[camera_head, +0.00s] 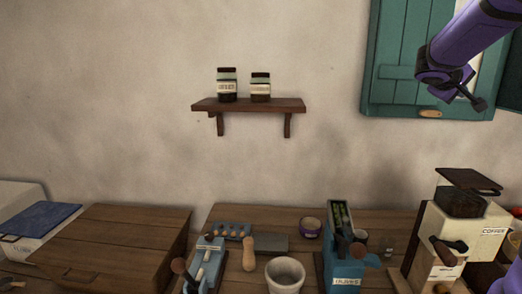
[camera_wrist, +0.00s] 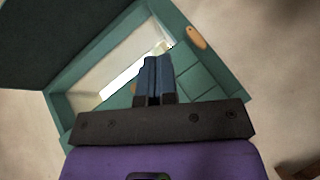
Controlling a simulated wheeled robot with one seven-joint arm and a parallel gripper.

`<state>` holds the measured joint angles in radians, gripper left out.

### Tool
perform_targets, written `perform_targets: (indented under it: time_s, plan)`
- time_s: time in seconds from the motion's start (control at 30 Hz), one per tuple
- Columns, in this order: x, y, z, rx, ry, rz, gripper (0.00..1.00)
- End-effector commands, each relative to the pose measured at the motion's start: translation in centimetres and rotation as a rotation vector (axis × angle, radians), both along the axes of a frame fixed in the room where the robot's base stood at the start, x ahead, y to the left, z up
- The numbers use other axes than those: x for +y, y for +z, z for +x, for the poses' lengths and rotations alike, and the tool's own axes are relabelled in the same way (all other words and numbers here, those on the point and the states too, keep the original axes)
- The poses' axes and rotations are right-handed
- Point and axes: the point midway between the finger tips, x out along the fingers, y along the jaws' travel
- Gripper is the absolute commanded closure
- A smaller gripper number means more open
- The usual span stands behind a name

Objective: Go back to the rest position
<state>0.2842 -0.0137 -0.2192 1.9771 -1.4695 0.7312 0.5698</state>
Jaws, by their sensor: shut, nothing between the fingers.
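My gripper (camera_head: 480,105) is at the upper right in the head view, at the end of my purple arm, in front of the teal wall cabinet (camera_head: 392,85). In the wrist view my gripper (camera_wrist: 156,62) shows its two dark fingers pressed together with nothing between them. The teal cabinet (camera_wrist: 195,88) fills much of the wrist view beyond the fingers. Its opening shows a pale interior. I cannot tell the exact distance from the fingers to it.
A wall shelf (camera_head: 250,104) holds two labelled jars. Below, the wooden counter (camera_head: 290,217) carries a wooden box (camera_head: 110,240), a white mortar (camera_head: 285,275), a blue device (camera_head: 340,262) and a coffee grinder (camera_head: 455,235). The wall between shelf and cabinet is bare.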

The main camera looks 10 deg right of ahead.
Motion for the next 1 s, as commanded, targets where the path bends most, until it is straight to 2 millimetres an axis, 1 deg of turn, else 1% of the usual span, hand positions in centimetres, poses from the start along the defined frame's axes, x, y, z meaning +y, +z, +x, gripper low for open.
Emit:
perform_targets:
  time_s: [0.03,0.07,0.1,0.17,0.2,0.27,0.3,0.47,0.5,0.57,0.6,0.7,0.8,0.83,0.9,1.0]
  plan:
    - [2.3,-0.1,-1.2,-0.022,0.004,0.056,1.0]
    - [3.5,-0.3,-1.8,-0.032,0.006,0.093,1.0]
    - [5.3,-0.7,-2.7,-0.043,0.009,0.143,1.0]
    - [7.8,-1.3,-4.1,-0.056,0.017,0.217,1.0]
    - [9.6,-1.8,-5.0,-0.064,0.025,0.268,1.0]
    - [12.2,-2.6,-6.4,-0.072,0.041,0.344,1.0]
    - [14.0,-3.1,-7.4,-0.076,0.051,0.396,1.0]
    - [21.1,-5.5,-11.5,-0.077,0.112,0.6,1.0]
    - [22.8,-6.1,-12.5,-0.075,0.13,0.651,1.0]
    - [25.4,-7.1,-14.2,-0.07,0.161,0.727,1.0]
    - [27.1,-7.7,-15.3,-0.065,0.183,0.778,1.0]
    - [30.9,-9.2,-17.9,-0.053,0.237,0.893,1.0]
    - [33.8,-10.5,-20.1,-0.039,0.282,0.987,1.0]
    - [34.5,-10.8,-20.6,-0.034,0.295,1.009,1.0]
    - [35.8,-11.3,-21.6,-0.028,0.316,1.051,1.0]
    - [36.8,-11.8,-22.4,-0.023,0.333,1.086,1.0]
